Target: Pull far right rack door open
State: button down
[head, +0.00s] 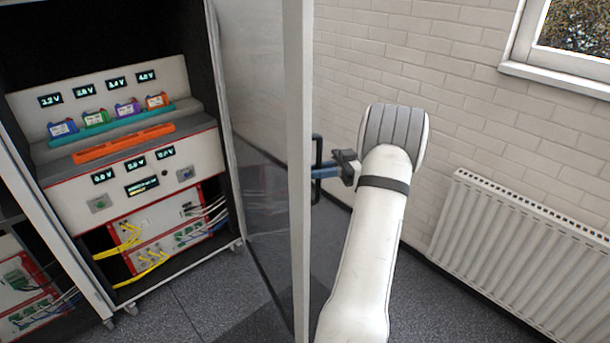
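The rack door (299,170) stands swung open, seen nearly edge-on, with a light frame and a see-through panel (258,165). A dark handle (317,165) sticks out from its right side. My gripper (328,172) is at the handle from the right, its fingers reaching to the handle's bar. The fingertips are small and partly hidden by the handle, so I cannot tell whether they close on it. The rack (226,130) at the left is open at the front, showing its inside.
The rack holds a cycler unit (60,200) with several coloured batteries, displays and cables. A second rack's unit shows at the lower left. A brick wall (450,70), a radiator (515,250) and a window (575,45) are to the right. Some floor (205,300) is clear before the rack.

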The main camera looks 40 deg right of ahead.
jog(key=shift+d, duration=0.1)
dwell(0.3)
jog(key=c, duration=1.5)
grip_release()
jog(key=shift+r+p, duration=0.1)
jog(key=shift+p, duration=0.25)
